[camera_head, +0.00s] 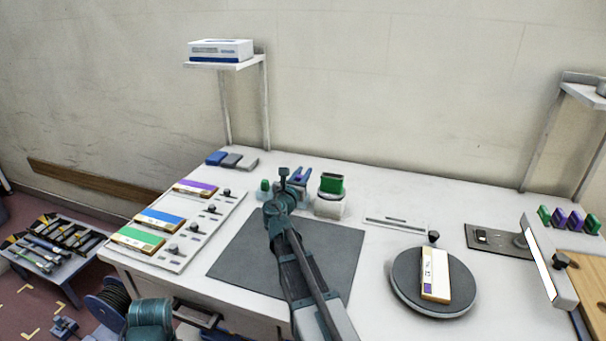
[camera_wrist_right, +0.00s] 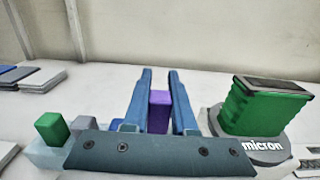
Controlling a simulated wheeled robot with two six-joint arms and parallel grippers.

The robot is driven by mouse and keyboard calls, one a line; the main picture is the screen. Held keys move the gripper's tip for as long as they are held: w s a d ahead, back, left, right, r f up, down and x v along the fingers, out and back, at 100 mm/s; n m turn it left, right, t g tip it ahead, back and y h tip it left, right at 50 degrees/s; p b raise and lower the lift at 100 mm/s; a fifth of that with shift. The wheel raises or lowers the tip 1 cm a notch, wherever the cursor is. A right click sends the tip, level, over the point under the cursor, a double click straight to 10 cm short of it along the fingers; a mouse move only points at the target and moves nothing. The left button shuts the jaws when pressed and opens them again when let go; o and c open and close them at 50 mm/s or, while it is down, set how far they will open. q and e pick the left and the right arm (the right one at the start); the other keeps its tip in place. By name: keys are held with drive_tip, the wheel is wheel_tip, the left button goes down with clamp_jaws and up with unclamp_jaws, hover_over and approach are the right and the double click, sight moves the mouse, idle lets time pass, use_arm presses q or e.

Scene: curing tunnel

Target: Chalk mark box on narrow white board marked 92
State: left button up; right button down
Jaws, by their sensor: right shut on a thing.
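My right gripper (camera_head: 299,178) reaches over the back of the table; its blue fingers (camera_wrist_right: 156,100) are shut on a purple block (camera_wrist_right: 160,112), perhaps a chalk. In the head view this block is hidden. A narrow white board (camera_head: 436,270) with a purple end lies on the round dark turntable (camera_head: 403,299) at the right. Its small print is too blurred to read surely as 92. Other white boards with green (camera_head: 138,237), blue (camera_head: 160,220) and purple (camera_head: 195,187) stripes lie in the rack at the left.
A green block (camera_wrist_right: 52,130) sits in a pale holder left of the right gripper. A green container (camera_wrist_right: 255,105) on a round base stands right of it. A dark mat (camera_head: 235,263) lies below the arm. An upright white panel (camera_head: 548,262) stands right of the turntable.

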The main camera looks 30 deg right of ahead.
drive_tip(key=shift+f+b, duration=0.3)
drive_tip(key=shift+f+b, duration=0.8)
drive_tip(key=shift+f, duration=0.05)
drive_tip(key=c, duration=0.6)
unclamp_jaws()
drive_tip(key=shift+c, duration=0.2)
drive_tip(key=shift+r, duration=0.15)
wheel_tip(320, 180, up, 7)
drive_tip(key=p, duration=0.7)
